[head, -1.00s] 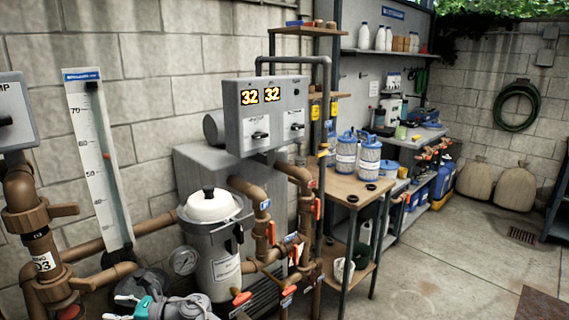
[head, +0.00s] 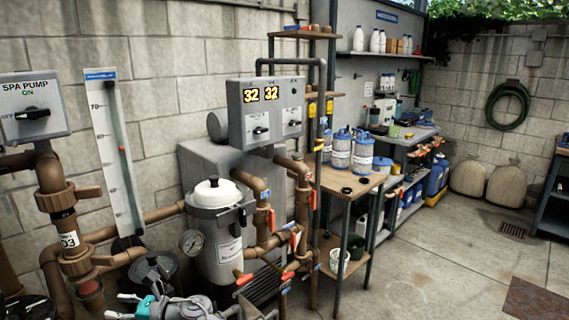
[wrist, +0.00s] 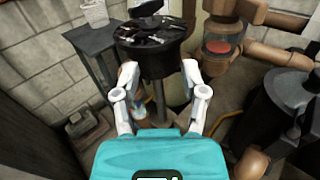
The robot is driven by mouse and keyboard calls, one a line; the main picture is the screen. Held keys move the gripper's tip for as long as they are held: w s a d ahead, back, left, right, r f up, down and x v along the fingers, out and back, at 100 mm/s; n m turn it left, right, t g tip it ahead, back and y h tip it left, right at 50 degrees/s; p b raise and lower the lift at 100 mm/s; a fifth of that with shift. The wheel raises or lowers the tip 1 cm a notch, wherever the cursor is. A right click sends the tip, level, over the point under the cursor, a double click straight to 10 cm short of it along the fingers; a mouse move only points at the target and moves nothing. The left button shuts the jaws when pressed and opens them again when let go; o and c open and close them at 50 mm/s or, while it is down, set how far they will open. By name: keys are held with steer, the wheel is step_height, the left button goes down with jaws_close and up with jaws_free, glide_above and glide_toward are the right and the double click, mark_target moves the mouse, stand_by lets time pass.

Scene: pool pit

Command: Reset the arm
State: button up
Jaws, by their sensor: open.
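My gripper (wrist: 160,75) is in the wrist view, its two pale fingers apart with nothing held between them. Its teal body fills the bottom middle of that view. In the head view my gripper (head: 118,306) shows low at the left edge of my grey arm, in front of the pipes, partly cut off by the bottom of the frame. Beyond the fingers in the wrist view is a round black top (wrist: 150,36) with small dark items on it.
Brown pipework (head: 68,215), a steel filter housing (head: 220,245) and a spa pump switch box (head: 33,108) stand along the wall. A wooden table (head: 340,183) holds blue-topped cartridges (head: 341,152). The concrete floor (head: 450,260) at the right is mostly open.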

steer(key=w+d+m+t+h, duration=1)
steer(key=w+d+m+t, duration=0.5)
steer(key=w+d+m, duration=0.75)
steer(key=d+f+m+h, duration=0.4)
steer(key=d+m+h, duration=0.2)
steer(key=d+m, duration=0.45)
steer(key=s+d+f+m+g+h, duration=0.2)
steer(key=d+f+m+g, duration=0.3)
steer(key=d, duration=0.3)
steer(key=s+d+f+m+g+h, duration=0.3)
steer(key=d+f+m, duration=0.25)
steer(key=d, duration=0.25)
steer(key=s+d+f+m+g+y, duration=0.2)
steer(key=s+d+m+g, duration=0.15)
steer(key=s+m, duration=0.2)
steer(key=s+d+f+m+g+y, duration=0.1)
steer(key=s+d+f+m+g, duration=0.1)
steer(key=s+m+g, duration=0.4)
step_height(320, 180, up, 14)
steer(key=s+n+t+p, duration=0.1)
steer(key=n+p, duration=0.1)
steer(key=p, duration=1.2)
steer(key=shift+f, duration=0.2)
steer(key=shift+t, duration=0.25)
